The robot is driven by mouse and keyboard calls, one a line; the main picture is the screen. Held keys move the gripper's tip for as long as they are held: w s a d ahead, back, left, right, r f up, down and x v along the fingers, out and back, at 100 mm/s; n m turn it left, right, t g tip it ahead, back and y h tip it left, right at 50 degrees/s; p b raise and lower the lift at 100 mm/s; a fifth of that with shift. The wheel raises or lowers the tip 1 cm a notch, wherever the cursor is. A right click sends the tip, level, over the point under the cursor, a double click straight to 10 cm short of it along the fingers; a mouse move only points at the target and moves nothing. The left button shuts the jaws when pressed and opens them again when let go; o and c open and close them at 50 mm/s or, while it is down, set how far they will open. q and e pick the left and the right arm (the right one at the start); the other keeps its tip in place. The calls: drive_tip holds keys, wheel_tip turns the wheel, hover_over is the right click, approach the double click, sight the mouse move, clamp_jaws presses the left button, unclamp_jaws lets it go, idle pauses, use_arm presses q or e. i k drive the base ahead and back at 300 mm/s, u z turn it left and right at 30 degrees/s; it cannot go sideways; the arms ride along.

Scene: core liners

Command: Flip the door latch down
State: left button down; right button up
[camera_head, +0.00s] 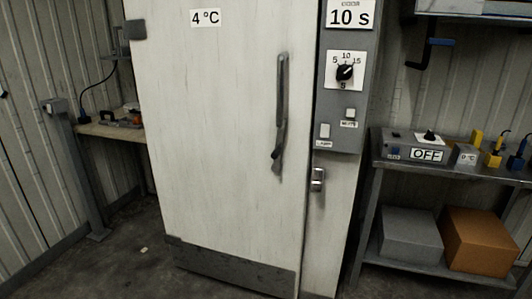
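A large white door (215,130) with a "4 °C" label fills the middle of the view and looks closed. A long dark vertical handle (281,100) is on its right side, with a dark lever-like piece (276,158) at its lower end. A small metal latch fitting (317,180) sits on the frame right of the door edge, below the control panel. I cannot tell clearly which way the latch points. Neither of my grippers is in view.
A grey control panel (345,110) with a dial and "10 S" label is right of the door. A metal shelf (450,175) with an "OFF" box and two cartons stands further right. A bench (105,131) is at left. The floor before the door looks clear.

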sight(276, 167)
drive_tip(key=u, duration=0.1)
drive_tip(key=i, duration=1.1)
drive_tip(key=z, duration=0.55)
